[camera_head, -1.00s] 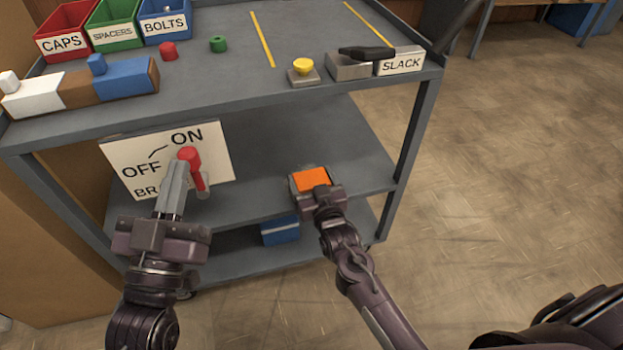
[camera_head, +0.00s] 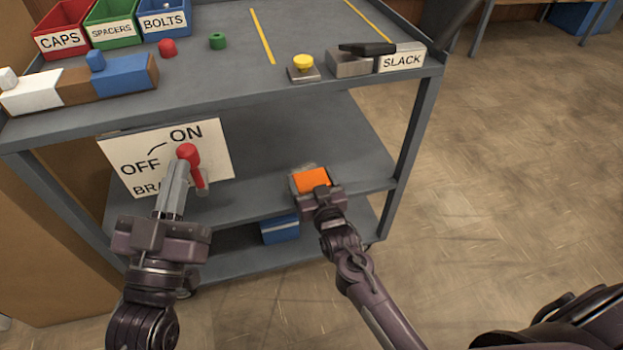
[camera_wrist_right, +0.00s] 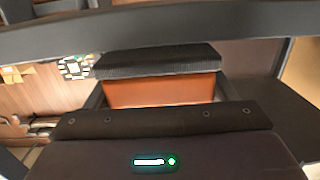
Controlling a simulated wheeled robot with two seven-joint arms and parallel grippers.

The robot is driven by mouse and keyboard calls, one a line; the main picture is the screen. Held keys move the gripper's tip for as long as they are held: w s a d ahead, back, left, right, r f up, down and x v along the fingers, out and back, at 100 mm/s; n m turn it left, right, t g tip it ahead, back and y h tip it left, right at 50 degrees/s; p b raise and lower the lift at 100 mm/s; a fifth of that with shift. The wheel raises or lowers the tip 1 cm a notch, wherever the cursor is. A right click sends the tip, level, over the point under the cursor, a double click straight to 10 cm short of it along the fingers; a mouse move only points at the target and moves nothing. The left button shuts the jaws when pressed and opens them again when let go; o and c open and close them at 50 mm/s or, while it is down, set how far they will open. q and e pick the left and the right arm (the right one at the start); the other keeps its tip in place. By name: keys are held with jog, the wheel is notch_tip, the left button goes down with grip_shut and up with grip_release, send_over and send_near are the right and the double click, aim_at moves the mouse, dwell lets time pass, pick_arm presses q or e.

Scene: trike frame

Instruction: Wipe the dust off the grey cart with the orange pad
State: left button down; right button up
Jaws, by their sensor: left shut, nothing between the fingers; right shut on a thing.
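The grey cart (camera_head: 230,110) stands in front of me, with a top deck and lower shelves. My right gripper (camera_head: 315,186) is shut on the orange pad (camera_head: 312,180) at the middle shelf, near its front edge. The pad also shows between the fingers in the right wrist view (camera_wrist_right: 160,91). Whether the pad touches the shelf I cannot tell. My left gripper (camera_head: 176,182) is shut and empty, in front of the brake sign (camera_head: 130,165) with its red lever (camera_head: 188,155). Whether it touches the lever I cannot tell. I make out no clear dust on the cart.
The top deck holds red, green and blue bins (camera_head: 164,24), a white, brown and blue block (camera_head: 125,76), a yellow button (camera_head: 303,62) and a SLACK block (camera_head: 400,60). A blue box (camera_head: 281,230) sits on the bottom shelf.

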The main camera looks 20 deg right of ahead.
jog(key=shift+f+b, duration=0.3)
jog(key=shift+f, duration=0.25)
